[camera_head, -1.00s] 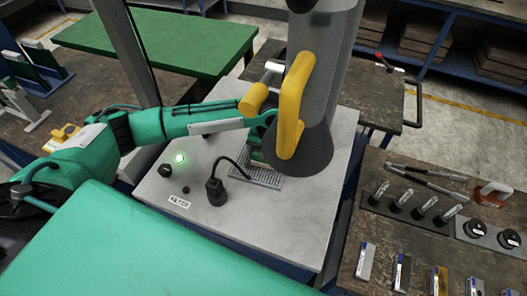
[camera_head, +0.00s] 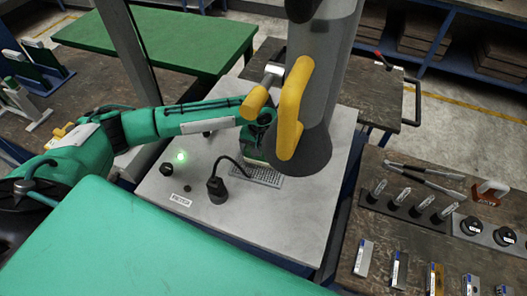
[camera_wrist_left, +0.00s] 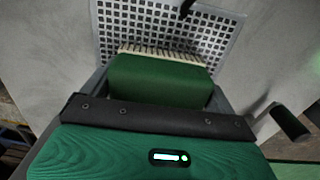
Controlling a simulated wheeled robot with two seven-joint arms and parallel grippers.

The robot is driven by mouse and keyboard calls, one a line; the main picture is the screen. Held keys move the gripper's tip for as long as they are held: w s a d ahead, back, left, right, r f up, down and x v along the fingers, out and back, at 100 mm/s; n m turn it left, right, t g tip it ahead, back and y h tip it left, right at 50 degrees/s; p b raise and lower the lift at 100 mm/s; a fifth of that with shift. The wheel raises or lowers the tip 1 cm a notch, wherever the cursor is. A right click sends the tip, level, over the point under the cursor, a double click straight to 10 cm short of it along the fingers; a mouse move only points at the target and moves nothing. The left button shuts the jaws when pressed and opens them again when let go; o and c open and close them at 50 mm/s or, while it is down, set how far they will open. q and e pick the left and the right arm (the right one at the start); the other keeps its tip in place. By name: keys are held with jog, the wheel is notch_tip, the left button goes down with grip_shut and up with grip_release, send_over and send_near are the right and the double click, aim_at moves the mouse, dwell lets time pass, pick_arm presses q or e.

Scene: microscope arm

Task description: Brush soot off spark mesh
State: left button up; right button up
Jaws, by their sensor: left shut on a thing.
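The spark mesh (camera_head: 264,180) is a grey perforated plate lying on the light worktop. It also shows at the top of the left wrist view (camera_wrist_left: 165,27), with a dark rod end over its upper edge. My left gripper (camera_head: 259,142) is shut on a green block brush (camera_wrist_left: 158,80) with pale bristles. The bristles lie at the mesh's near edge in the wrist view; whether they touch it is hard to tell. My right gripper is not in view.
A large grey column with a yellow handle (camera_head: 292,108) stands close to the right of my left gripper. A black plug-like fitting with a curved cable (camera_head: 217,188) stands left of the mesh. A lit green lamp (camera_head: 181,156) and black knob (camera_head: 166,169) are farther left.

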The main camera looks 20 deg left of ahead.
pick_arm(q)
jog(key=shift+s+a+p, duration=0.1)
jog(key=shift+a+p, duration=0.4)
jog(key=shift+a, duration=0.2)
jog(key=shift+s+a, duration=0.1)
jog(key=shift+a, duration=0.5)
jog(key=shift+d, duration=0.15)
jog(key=shift+d+p, duration=0.65)
jog(key=shift+d, duration=0.25)
jog(key=shift+w+d, duration=0.2)
jog(key=shift+d, duration=0.1)
jog(key=shift+d, duration=0.1)
